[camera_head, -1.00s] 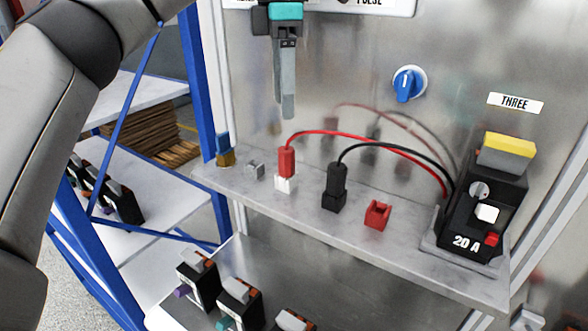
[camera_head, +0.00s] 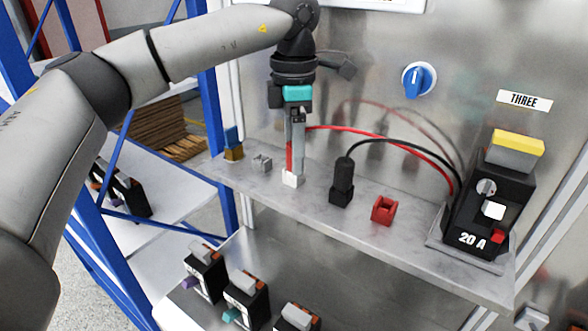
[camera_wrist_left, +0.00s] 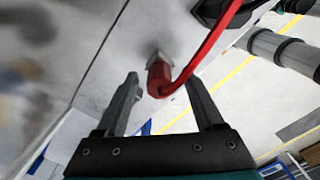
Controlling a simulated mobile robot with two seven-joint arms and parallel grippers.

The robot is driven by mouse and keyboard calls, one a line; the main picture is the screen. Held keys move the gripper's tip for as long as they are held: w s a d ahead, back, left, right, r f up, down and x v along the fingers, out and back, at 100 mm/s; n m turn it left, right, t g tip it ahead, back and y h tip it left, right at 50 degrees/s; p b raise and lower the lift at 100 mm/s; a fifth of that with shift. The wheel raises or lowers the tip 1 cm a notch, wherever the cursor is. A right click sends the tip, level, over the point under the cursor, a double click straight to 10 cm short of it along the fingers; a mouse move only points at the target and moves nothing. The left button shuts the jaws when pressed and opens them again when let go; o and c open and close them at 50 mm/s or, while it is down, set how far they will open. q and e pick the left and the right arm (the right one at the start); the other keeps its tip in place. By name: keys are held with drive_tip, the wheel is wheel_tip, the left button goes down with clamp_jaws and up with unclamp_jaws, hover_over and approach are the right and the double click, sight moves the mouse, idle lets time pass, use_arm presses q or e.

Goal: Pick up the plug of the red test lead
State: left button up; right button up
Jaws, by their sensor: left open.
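The red plug (camera_head: 289,157) of the red test lead stands upright in a white holder (camera_head: 292,180) on the grey shelf. In the head view my left gripper's finger hides most of it. My left gripper (camera_head: 294,172) points down at the plug, open. In the left wrist view the red plug (camera_wrist_left: 158,80) shows between the two spread fingers of my left gripper (camera_wrist_left: 163,82), with a gap on each side. The red lead (camera_wrist_left: 212,50) curves away from the plug. My right gripper is not in view.
A black plug (camera_head: 342,182) stands right of the red one, with an empty red holder (camera_head: 384,210) beyond. The 20 A breaker (camera_head: 485,215) stands at the shelf's right end. The metal panel (camera_head: 370,60) rises behind.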

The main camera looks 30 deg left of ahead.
use_arm(q)
drive_tip(key=shift+c, duration=0.3)
clamp_jaws()
idle(0.3)
